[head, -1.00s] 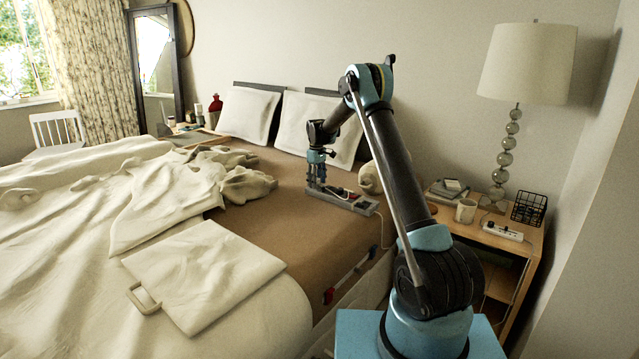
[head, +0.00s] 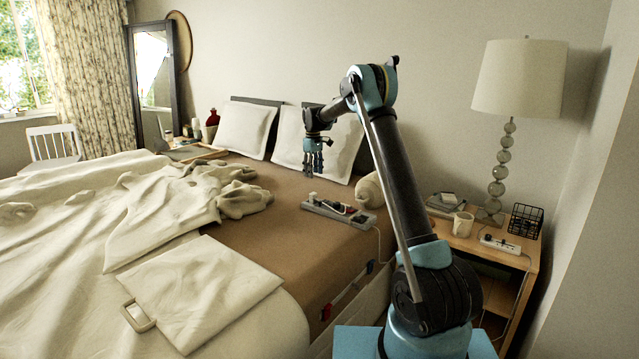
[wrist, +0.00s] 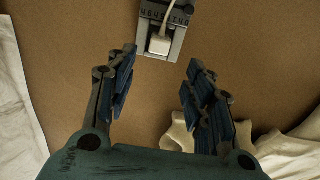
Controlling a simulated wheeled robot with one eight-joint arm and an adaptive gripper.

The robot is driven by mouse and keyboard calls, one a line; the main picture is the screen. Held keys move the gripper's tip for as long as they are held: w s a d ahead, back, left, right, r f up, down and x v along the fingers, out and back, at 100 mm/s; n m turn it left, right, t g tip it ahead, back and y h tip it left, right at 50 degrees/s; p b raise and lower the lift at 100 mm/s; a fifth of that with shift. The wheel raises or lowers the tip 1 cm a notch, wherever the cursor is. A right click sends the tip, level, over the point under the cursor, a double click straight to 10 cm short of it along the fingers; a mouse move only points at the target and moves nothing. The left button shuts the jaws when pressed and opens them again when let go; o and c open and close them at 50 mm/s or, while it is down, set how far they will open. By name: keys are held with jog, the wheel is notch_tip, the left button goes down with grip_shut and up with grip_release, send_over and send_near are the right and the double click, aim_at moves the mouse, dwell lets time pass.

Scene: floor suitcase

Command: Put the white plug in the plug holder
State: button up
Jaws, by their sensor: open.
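My gripper (head: 314,168) is open and empty, raised above the holder's left end. Its spread fingers (wrist: 162,62) show on both sides of the wrist view, apart from the plug.
Pillows (head: 243,130) lie behind at the headboard. A rolled beige bundle (head: 369,190) lies close to the holder's far right. The nightstand (head: 463,240) at right carries a lamp (head: 518,78), a mug (head: 462,225), a wire basket (head: 525,219) and a white power strip (head: 499,244). Brown sheet left of the holder is clear.

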jog(key=shift+r, duration=0.25)
jog(key=s+d+r+m, duration=0.2)
jog(key=s+d+r, duration=0.8)
jog(key=s+d, duration=0.15)
jog(key=s+d+r+m+t, duration=0.1)
jog(key=s+d+r+m, duration=0.1)
jog(key=s+d, duration=0.5)
jog(key=s+d+r+m, duration=0.1)
jog(key=s+d+r, duration=0.1)
jog(key=s, duration=0.9)
jog(key=s+d+f+m, duration=0.2)
jog(key=s+d, duration=0.1)
jog(key=s, duration=0.5)
jog(key=s+d+f+m, duration=0.1)
jog(key=s+d+f, duration=0.2)
jog(key=s, duration=0.6)
jog(key=s+d+f+m+t, duration=0.1)
jog(key=s+d+f+m, duration=0.2)
jog(key=s+f, duration=0.9)
jog(key=s+d, duration=0.2)
jog(key=s, duration=0.1)
jog(key=shift+s+f, duration=0.15)
jog(key=shift+f, duration=0.05)
jog(key=shift+w+f, duration=0.2)
jog(key=shift+w, duration=0.3)
